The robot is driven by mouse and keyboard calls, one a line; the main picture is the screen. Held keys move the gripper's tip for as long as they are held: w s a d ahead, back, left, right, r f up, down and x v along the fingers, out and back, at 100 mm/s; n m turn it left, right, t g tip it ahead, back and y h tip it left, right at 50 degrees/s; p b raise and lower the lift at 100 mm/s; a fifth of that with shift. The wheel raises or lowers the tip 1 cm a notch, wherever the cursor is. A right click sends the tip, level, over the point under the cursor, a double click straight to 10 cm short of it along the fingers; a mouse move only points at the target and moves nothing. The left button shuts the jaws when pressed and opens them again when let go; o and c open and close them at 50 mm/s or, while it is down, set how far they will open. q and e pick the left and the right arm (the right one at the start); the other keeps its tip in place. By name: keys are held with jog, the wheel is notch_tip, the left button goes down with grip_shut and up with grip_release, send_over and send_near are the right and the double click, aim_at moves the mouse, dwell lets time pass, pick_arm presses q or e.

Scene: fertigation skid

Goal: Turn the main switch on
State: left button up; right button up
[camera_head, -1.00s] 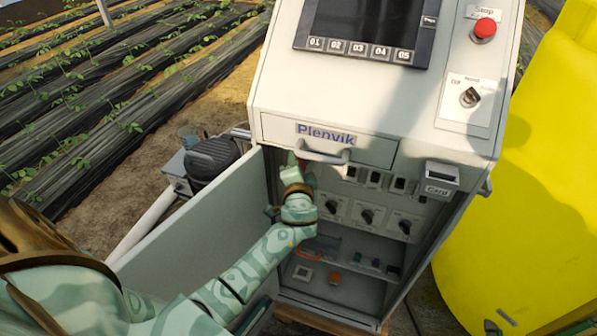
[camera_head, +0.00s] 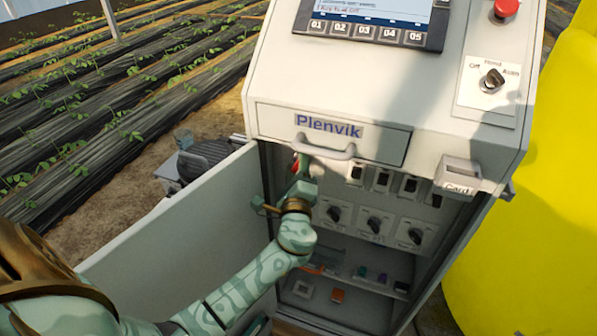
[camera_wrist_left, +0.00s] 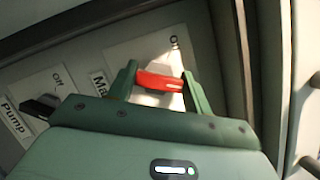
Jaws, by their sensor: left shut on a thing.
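The main switch has a red handle (camera_wrist_left: 160,82) on a light plate, beside a label (camera_wrist_left: 100,83) reading "Ma..." in the left wrist view. A little of the red handle (camera_head: 296,165) also shows in the head view, inside the open cabinet at upper left. My left gripper (camera_wrist_left: 158,84) is shut on the handle, one finger at each end. In the head view, my left gripper (camera_head: 300,178) reaches in below the drawer handle and hides most of the switch. The screen (camera_head: 378,10) above is lit with text. My right gripper is not in view.
The open cabinet door (camera_head: 185,235) stands left of my arm. The drawer handle (camera_head: 324,151) hangs just above my gripper. Several black knobs (camera_head: 374,225) sit to the right, above a shelf of small parts. A yellow tank (camera_head: 545,200) stands at right.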

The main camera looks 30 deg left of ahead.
pick_arm(q)
jog(key=shift+f+m+t+h+b, duration=0.15)
jog(key=shift+m+t+b, duration=0.15)
jog(key=shift+m, duration=0.5)
jog(key=shift+m+t+h+b, duration=0.15)
jog(key=shift+m+t+b, duration=0.15)
jog(key=shift+m, duration=0.8)
jog(key=o, duration=1)
jog(key=shift+c, duration=0.2)
jog(key=v, duration=1.6)
jog(key=shift+b, duration=0.3)
jog(key=shift+s+f, duration=0.1)
